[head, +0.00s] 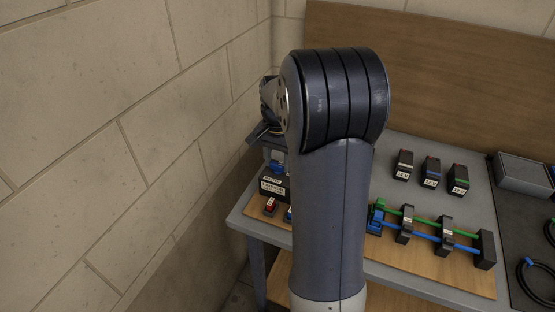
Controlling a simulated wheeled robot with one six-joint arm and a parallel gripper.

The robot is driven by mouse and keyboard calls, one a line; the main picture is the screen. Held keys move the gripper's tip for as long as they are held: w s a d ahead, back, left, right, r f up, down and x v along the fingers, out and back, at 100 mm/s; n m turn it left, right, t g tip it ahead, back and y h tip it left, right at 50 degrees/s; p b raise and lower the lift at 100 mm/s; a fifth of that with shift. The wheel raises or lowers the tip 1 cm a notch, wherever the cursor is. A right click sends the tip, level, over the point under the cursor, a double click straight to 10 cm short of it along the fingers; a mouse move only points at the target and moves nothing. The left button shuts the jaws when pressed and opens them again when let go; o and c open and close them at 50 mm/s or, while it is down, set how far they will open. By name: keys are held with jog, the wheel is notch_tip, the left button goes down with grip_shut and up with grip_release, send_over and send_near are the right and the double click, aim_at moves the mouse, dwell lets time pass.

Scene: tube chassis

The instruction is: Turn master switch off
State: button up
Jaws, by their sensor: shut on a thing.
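The master switch (273,187) looks like a dark box with a white label, standing at the left end of the table. A blue part (276,167) shows just above the box. My gripper (275,157) is at the top of this box, left of and behind my large upper arm. It is shut on the switch's upper part; the fingertips are small and partly hidden, so the exact grip and the handle's angle cannot be read. My arm hides the right side of the box.
A red rocker piece (270,206) sits on the wooden board before the box. Right of my arm, green and blue tubes (426,232) run through black clamps. Three labelled blocks (431,172) stand behind. A grey case (522,174) is far right. A block wall (90,130) stands close on the left.

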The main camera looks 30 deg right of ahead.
aim_at(278, 164)
jog(key=o, duration=1)
notch_tip(278, 164, up, 11)
jog(key=shift+f, duration=0.1)
notch_tip(278, 164, down, 11)
jog(key=shift+r, duration=0.1)
dwell(0.6)
jog(key=shift+n, duration=0.3)
